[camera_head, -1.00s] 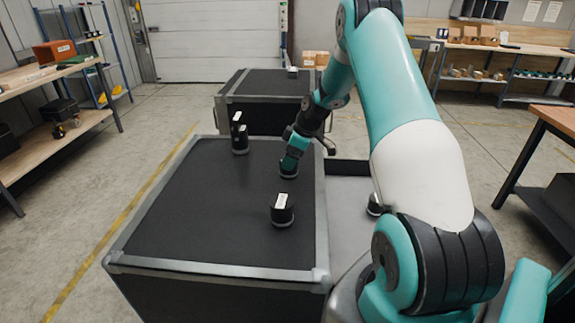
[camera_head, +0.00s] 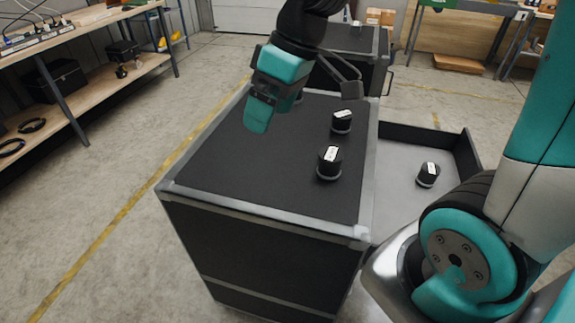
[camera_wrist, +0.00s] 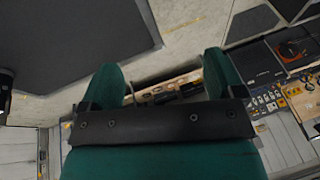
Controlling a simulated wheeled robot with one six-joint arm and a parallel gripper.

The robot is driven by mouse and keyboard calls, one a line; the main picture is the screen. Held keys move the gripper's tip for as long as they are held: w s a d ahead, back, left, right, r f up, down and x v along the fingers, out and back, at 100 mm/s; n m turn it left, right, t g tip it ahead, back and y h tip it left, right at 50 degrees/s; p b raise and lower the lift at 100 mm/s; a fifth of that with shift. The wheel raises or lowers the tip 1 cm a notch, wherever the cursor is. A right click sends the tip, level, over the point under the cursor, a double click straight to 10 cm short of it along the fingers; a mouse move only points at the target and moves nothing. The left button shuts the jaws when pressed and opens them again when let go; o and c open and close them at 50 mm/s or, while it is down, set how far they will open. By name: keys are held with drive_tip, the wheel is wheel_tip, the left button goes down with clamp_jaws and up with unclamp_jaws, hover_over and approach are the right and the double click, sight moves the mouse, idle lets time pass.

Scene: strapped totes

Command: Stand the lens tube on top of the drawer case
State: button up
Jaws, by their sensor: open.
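The black drawer case (camera_head: 255,185) has a dark top with grey metal edges. A similar labelled cylinder (camera_head: 428,174) is in the open drawer at the right. I cannot tell which is the lens tube. My gripper (camera_head: 268,108) is over the far left part of the top, left of the cylinders and apart from them. In the wrist view its fingers (camera_wrist: 164,84) are spread with nothing between them. Something dark behind the gripper is mostly hidden.
The open grey drawer (camera_head: 400,205) sticks out to the right of the case. A second black case (camera_head: 352,40) stands behind. Shelving (camera_head: 100,80) is at the left, with clear floor between. The left part of the case top is bare.

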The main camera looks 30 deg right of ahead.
drive_tip(key=s+a, duration=0.3)
drive_tip(key=s, duration=0.3)
drive_tip(key=s+a+g, duration=0.1)
drive_tip(key=s+a, duration=0.2)
drive_tip(key=s, duration=0.4)
drive_tip(key=shift+s, duration=0.3)
